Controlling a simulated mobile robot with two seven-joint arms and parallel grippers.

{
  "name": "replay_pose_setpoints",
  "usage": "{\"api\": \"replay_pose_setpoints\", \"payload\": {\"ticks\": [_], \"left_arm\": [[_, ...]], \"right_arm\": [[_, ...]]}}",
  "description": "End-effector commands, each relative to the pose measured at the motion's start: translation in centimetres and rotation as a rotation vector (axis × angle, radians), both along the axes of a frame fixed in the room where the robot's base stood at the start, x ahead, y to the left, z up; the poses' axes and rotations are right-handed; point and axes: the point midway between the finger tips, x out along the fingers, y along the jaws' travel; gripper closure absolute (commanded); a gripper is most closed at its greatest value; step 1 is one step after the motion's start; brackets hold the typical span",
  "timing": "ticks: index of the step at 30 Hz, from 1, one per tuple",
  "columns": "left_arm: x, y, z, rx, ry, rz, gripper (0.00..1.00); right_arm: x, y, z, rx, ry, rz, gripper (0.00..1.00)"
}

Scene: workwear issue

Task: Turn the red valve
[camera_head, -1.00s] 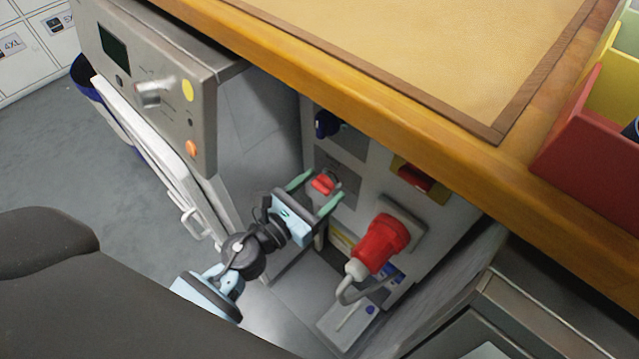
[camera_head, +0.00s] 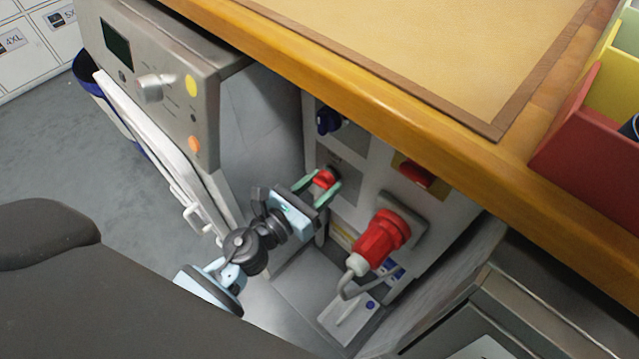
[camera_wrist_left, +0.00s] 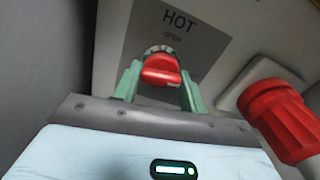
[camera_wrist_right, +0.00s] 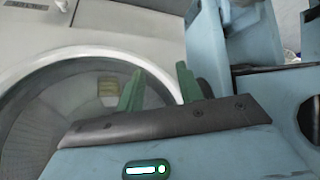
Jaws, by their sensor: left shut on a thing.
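The red valve (camera_head: 324,179) is a small red knob on the grey wall panel under the wooden counter.
A blue knob (camera_head: 327,121) is above the valve, and a red switch on yellow (camera_head: 416,175) is to its right. A large red plug (camera_head: 382,238) with a cable sticks out close by. The wooden counter (camera_head: 400,115) overhangs the panel; a grey machine (camera_head: 165,90) stands at left.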

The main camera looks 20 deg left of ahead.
Motion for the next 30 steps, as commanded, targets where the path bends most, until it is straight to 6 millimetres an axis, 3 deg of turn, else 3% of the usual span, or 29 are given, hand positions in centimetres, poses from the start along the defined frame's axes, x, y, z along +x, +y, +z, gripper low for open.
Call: {"api": "replay_pose_setpoints", "payload": {"ticks": [30], "left_arm": [[0.0,-0.3,0.4,-0.897,0.325,-0.001,0.81]], "right_arm": [[0.2,0.1,3.4,0.000,-0.020,0.000,0.64]]}}
